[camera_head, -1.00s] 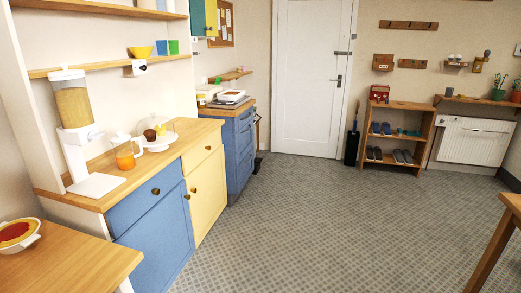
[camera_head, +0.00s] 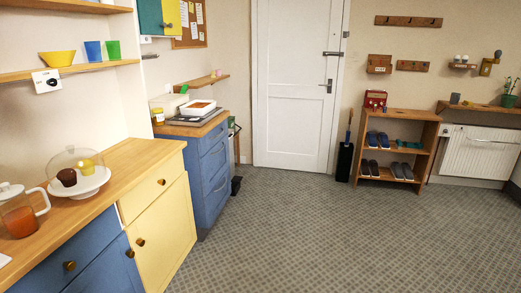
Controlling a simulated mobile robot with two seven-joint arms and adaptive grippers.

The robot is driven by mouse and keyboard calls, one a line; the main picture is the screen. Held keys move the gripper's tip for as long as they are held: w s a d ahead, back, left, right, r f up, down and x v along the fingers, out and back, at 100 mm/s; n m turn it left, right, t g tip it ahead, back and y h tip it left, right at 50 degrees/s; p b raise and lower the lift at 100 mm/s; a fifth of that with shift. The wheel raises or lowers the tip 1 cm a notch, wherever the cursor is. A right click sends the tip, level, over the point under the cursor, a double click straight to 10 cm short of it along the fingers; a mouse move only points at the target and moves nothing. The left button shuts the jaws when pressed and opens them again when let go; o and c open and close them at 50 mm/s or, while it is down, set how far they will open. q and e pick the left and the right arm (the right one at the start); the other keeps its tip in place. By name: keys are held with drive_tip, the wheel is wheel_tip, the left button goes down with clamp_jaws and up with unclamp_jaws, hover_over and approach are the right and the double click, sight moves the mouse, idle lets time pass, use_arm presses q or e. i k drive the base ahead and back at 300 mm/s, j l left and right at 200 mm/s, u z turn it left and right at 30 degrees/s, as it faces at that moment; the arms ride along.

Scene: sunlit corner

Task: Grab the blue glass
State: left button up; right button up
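The glasses are close together. Neither of my grippers shows in the head view.
Below the shelf, a wooden counter (camera_head: 115,180) holds a glass jug (camera_head: 20,212) and a domed cake stand (camera_head: 78,182). A blue cabinet (camera_head: 212,165) stands farther back. The tiled floor (camera_head: 300,235) is clear toward the white door (camera_head: 298,85). A shoe rack (camera_head: 395,150) stands at the back right.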

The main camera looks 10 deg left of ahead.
sight(93, 49)
drive_tip(key=i+u, duration=0.2)
drive_tip(key=i, duration=0.5)
drive_tip(key=i+l+u, duration=0.2)
drive_tip(key=i, duration=0.5)
